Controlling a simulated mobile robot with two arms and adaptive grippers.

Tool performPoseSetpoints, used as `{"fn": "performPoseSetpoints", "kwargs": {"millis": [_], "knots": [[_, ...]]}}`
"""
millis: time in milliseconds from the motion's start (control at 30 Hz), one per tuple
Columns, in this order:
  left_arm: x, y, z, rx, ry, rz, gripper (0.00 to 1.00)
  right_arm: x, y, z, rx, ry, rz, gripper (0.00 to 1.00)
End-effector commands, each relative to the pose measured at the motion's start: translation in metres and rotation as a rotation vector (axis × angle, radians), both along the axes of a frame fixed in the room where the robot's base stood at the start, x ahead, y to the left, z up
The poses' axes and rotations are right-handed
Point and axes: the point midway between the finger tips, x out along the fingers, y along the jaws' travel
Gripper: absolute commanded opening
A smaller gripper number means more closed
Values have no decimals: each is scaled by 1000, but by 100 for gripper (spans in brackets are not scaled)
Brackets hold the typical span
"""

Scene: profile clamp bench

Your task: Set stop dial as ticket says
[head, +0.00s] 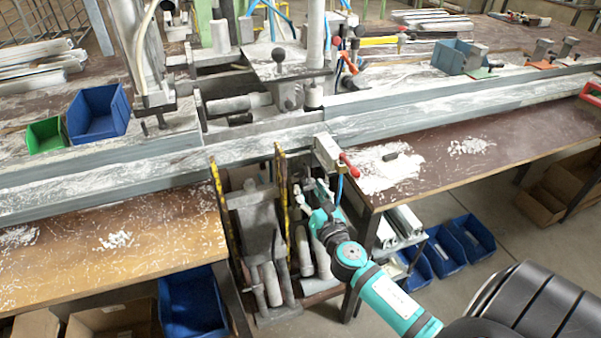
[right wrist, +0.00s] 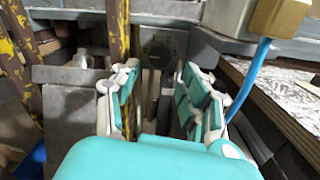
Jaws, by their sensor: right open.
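My right gripper (head: 316,187) reaches in from the lower right of the head view, below the front rail of the bench. In the right wrist view its two fingers (right wrist: 160,80) are apart with nothing between them. A dark round dial (right wrist: 160,47) on a grey plate shows beyond and between the fingertips, apart from them. Its marks are too small and dark to read. I cannot make out the dial in the head view. I cannot make out a ticket in either view. My left gripper is not in view.
A control box with a red lever (head: 348,163) and a blue hose is close above my right gripper. Yellow-black striped posts (head: 222,205) stand to its left. The long grey profile (head: 400,108) crosses the bench. Blue bins (head: 470,238) stand on the floor.

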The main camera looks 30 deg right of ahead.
Motion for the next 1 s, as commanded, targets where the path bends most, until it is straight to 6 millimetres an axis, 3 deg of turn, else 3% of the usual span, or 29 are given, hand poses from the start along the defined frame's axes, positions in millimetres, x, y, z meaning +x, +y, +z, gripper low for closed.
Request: {"fn": "performPoseSetpoints", "kwargs": {"millis": [100, 300, 500, 767, 1000], "knots": [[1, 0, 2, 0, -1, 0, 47, 26, -6, 1, 0, -2, -1, 45], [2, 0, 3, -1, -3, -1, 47, 56, -13, 0, 2, -1, -1, 45], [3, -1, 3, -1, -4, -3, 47, 68, -16, -1, 2, 0, 0, 45], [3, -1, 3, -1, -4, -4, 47, 68, -16, -1, 2, 0, 0, 45], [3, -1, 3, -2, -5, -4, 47, 68, -16, -1, 2, 0, 0, 15]]}}
